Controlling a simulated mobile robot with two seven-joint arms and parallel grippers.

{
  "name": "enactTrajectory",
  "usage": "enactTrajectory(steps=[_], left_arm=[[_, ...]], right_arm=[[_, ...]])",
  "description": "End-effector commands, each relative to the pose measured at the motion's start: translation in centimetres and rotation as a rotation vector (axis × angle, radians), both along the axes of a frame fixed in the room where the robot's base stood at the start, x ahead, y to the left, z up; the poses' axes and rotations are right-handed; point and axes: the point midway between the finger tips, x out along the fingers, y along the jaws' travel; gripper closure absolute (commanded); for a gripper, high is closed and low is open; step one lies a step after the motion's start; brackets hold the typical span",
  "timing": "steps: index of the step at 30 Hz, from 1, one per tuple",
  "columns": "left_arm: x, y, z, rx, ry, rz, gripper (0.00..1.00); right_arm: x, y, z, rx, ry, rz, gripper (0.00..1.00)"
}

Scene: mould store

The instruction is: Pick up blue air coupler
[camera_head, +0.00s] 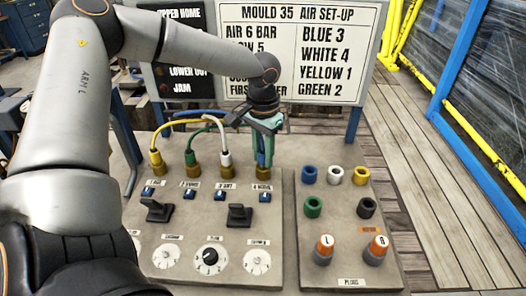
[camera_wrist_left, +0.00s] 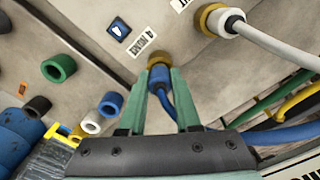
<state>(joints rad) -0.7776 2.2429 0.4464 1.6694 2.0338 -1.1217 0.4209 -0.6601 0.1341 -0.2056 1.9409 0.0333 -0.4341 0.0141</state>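The blue air coupler (camera_head: 261,158) sits upright in the brass socket of the rightmost port on the left panel. In the wrist view it shows as a blue collar (camera_wrist_left: 159,76) against its brass fitting, with a blue hose running back under the gripper. My left gripper (camera_head: 263,147) is above that port, pointing down. Its green fingers (camera_wrist_left: 159,84) lie one on each side of the coupler, apparently touching it on both sides. The coupler still meets the socket. My right gripper is not in view.
White (camera_head: 224,157), green (camera_head: 191,157) and yellow (camera_head: 156,156) hose couplers stand in sockets left of the gripper. The right panel (camera_head: 340,250) carries several coloured rings and two orange knobs. The MOULD 35 board (camera_head: 300,50) stands close behind my gripper.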

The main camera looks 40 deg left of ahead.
Motion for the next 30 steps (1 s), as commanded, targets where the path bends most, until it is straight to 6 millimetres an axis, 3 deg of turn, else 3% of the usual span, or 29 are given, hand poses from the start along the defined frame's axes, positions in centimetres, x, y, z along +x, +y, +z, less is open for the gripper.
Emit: enactTrajectory(steps=[1, 7, 22, 26, 30], left_arm=[[0.0, 0.0, 0.0, 0.000, 0.000, 0.000, 0.78], [0.0, 0.0, 0.0, 0.000, 0.000, 0.000, 1.00], [0.0, 0.0, 0.4, 0.000, -0.002, 0.000, 1.00], [0.1, 0.0, 2.1, 0.000, -0.005, 0.000, 1.00], [0.2, 0.0, 5.5, 0.000, -0.007, -0.001, 1.00]], right_arm=[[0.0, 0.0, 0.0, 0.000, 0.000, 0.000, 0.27], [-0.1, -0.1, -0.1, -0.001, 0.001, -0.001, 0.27], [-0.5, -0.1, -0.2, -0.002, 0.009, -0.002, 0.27], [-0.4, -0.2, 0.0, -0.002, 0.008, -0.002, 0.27], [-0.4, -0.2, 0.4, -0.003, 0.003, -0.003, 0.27]])
